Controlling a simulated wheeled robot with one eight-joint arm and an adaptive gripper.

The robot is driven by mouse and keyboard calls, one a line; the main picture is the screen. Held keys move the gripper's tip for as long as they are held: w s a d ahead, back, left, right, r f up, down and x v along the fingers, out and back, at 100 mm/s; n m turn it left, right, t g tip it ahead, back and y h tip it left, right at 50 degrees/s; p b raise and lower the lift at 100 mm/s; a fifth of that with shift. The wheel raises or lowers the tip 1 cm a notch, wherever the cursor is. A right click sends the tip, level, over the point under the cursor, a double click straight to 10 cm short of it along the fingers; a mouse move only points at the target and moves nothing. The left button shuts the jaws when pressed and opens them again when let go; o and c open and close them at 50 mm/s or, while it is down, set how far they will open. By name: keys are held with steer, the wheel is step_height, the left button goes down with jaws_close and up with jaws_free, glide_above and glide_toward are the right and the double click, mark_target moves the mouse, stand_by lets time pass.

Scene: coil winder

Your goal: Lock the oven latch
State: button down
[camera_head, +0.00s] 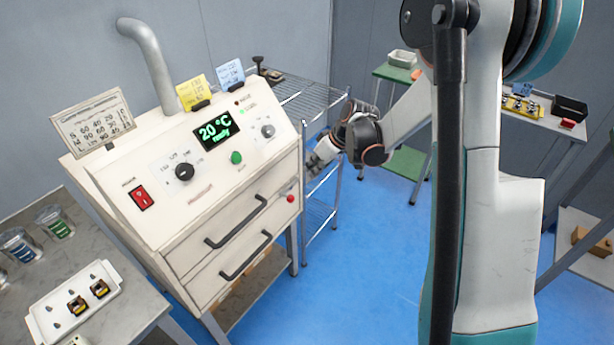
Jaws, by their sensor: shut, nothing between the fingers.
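The cream oven (180,262) stands at centre left, with two dark-handled fronts and a sloped control panel. Its display (217,130) reads 20 °C in green. A small latch with a red knob (290,199) sits at the right end of the upper front; its exact position is too small to tell. My gripper (313,166) is at the oven's right edge, a little above and to the right of the red knob. It is shut and holds nothing. Its fingertips are small in view, and I cannot tell whether they touch the oven.
A wire rack (312,100) stands behind the oven and my gripper. A grey bench (120,315) at lower left bears a white tray (45,312) with small coils, and cups. A green table (392,73) and another bench stand farther back. Blue floor is open right of the oven.

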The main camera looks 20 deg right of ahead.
steer(key=b+x, duration=0.4)
steer(key=x, duration=0.8)
steer(key=shift+s+a+f, duration=0.25)
steer(key=shift+s+a, duration=0.05)
steer(key=shift+a, duration=0.1)
